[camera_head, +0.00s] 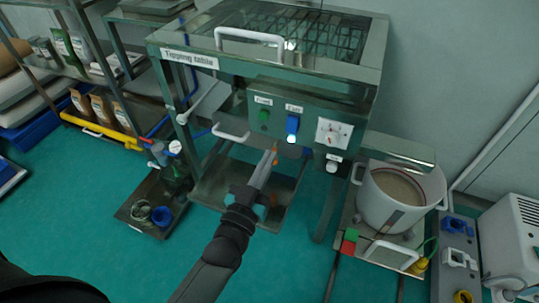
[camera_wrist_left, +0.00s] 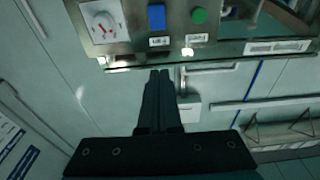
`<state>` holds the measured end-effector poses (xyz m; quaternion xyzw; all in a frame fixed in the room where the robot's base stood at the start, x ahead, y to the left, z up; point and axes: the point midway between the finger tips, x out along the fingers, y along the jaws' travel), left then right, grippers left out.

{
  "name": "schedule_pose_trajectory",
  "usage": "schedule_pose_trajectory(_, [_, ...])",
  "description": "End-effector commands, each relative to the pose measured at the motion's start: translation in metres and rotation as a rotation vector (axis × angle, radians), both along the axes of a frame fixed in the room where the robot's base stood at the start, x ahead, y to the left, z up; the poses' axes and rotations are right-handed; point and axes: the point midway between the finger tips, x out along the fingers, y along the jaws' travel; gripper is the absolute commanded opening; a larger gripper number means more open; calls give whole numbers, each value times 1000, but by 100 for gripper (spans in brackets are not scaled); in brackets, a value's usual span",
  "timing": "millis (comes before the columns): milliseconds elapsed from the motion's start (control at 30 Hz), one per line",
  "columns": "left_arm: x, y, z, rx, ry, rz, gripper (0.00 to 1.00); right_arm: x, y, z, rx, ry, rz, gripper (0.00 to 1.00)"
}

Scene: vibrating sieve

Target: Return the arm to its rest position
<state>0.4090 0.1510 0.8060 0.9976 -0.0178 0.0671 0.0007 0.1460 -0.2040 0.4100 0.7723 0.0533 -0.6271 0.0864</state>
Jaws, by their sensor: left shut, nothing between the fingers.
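My left gripper (camera_head: 273,158) is shut and empty in the head view. Its arm reaches up from the bottom edge, and the fingertips are just below the front control panel of the tipping table (camera_head: 188,58). In the left wrist view the closed fingers (camera_wrist_left: 160,74) point at the panel's lower edge. The panel carries a green button (camera_head: 264,115), a blue switch (camera_head: 292,124) and a white dial plate (camera_head: 333,132). The same green button (camera_wrist_left: 199,15), blue switch (camera_wrist_left: 157,16) and dial plate (camera_wrist_left: 104,20) show in the wrist view. My right gripper is not in view.
A white pot (camera_head: 388,205) stands on a low stand at right, near a white machine (camera_head: 512,235). A low dark tray (camera_head: 137,212) with small items lies left of my arm. Shelves (camera_head: 100,75) line the upper left. Green floor is open at lower left.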

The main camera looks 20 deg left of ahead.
Motion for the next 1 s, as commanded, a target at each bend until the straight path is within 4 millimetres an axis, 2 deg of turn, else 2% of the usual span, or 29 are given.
schedule_pose_trajectory(233, [0, 0, -3, 2, 9, -2, 0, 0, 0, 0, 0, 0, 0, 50])
schedule_pose_trajectory(267, [0, -1, -7, 3, 19, -4, 0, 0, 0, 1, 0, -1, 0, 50])
schedule_pose_trajectory(367, [-1, -3, -36, 14, 96, -19, 0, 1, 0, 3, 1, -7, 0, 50])
schedule_pose_trajectory(467, [-9, -5, -89, 37, 238, -44, 0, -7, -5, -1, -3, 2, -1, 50])
schedule_pose_trajectory(533, [-21, -6, -134, 56, 364, -63, 0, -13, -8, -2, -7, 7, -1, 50])
schedule_pose_trajectory(600, [-39, -4, -179, 74, 493, -80, 0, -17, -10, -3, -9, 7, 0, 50])
schedule_pose_trajectory(667, [-58, -1, -215, 89, 603, -90, 0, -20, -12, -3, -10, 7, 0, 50])
schedule_pose_trajectory(700, [-73, 2, -238, 101, 678, -96, 0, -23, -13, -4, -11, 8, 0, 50])
schedule_pose_trajectory(767, [-97, 9, -270, 118, 787, -101, 0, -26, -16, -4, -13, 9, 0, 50])
schedule_pose_trajectory(800, [-115, 14, -290, 130, 863, -103, 0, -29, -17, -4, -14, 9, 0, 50])
schedule_pose_trajectory(900, [-165, 29, -334, 159, 1047, -101, 0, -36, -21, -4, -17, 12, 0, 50])
schedule_pose_trajectory(1000, [-217, 47, -366, 189, 1216, -92, 0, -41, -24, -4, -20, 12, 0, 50])
